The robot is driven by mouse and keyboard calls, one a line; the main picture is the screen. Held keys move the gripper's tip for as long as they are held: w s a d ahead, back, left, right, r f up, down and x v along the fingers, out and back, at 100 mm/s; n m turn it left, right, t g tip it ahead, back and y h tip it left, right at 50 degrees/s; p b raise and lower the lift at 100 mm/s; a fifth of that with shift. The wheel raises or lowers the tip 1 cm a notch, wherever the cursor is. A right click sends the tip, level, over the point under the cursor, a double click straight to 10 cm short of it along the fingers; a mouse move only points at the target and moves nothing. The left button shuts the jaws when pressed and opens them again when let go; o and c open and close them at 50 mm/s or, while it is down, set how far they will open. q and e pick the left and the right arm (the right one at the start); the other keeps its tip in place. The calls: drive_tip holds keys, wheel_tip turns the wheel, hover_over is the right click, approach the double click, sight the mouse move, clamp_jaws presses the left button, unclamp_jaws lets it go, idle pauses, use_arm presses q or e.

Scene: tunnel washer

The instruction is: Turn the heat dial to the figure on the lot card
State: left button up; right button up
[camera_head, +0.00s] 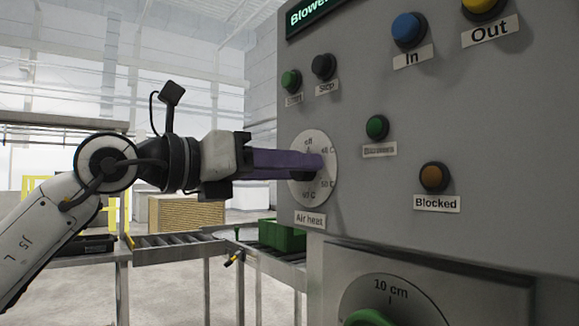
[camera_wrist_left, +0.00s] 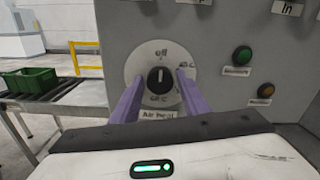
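The heat dial is a round white plate (camera_head: 302,140) marked "Air heat" on the grey panel. In the left wrist view, its black knob (camera_wrist_left: 158,84) has a white mark pointing up, close to "off" (camera_wrist_left: 161,52). Other figures around the plate are too small or partly covered to read surely. My left gripper (camera_head: 316,163) has purple fingers at the dial face; in the left wrist view they stand open (camera_wrist_left: 160,84), one on each side of the knob, with a visible gap to it. I see no lot card. My right gripper is out of view.
Green (camera_head: 290,80) and black (camera_head: 323,67) buttons sit above the dial. A "Blocked" orange button (camera_head: 434,177) is to the right. A lower panel with a "10 cm" dial (camera_head: 392,297) juts out below. A green crate (camera_head: 283,235) stands on a roller conveyor (camera_head: 180,253) behind.

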use_arm(q)
drive_tip(key=c, duration=0.7)
drive_tip(key=m+p, duration=0.1)
drive_tip(key=m, duration=2.2)
drive_tip(key=shift+f+m, duration=0.1)
drive_tip(key=shift+m, duration=0.4)
drive_tip(key=o, duration=1.1)
drive_tip(key=shift+c, duration=0.2)
